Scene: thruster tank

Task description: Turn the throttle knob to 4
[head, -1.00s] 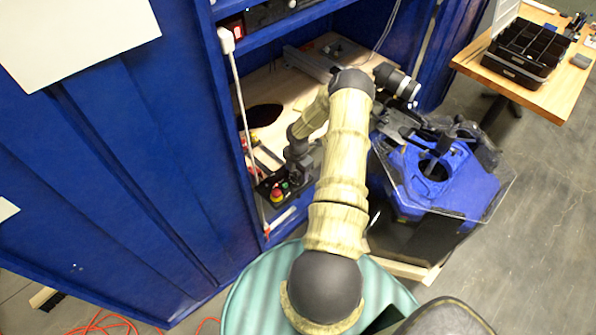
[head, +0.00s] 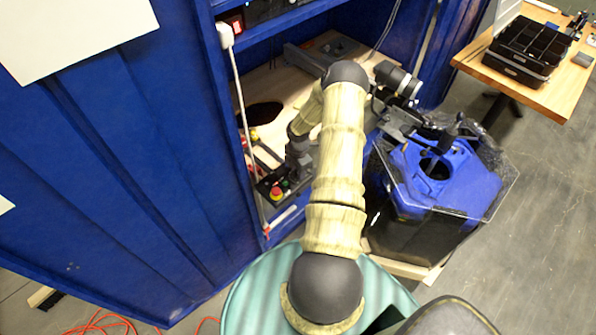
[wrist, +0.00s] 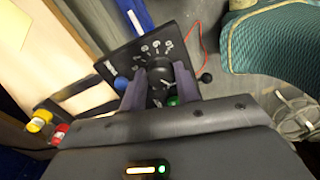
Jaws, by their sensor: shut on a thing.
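The throttle knob (wrist: 159,74) is a dark round knob on a black control panel (wrist: 122,61) with white dial marks around it. The marks are too small to read surely, and I cannot tell where the knob's pointer stands. My gripper (wrist: 158,87) is shut on the knob, one finger on each side of it in the wrist view. In the head view my gripper (head: 298,165) is at the panel inside the blue cabinet, and my arm hides the knob.
A red button (head: 276,193) sits near my gripper. A blue button (wrist: 122,82) and a green button (wrist: 174,101) flank the knob. The blue cabinet (head: 110,200) walls the left. A blue thruster tank (head: 440,180) stands right of my arm. A wooden table (head: 545,95) is at upper right.

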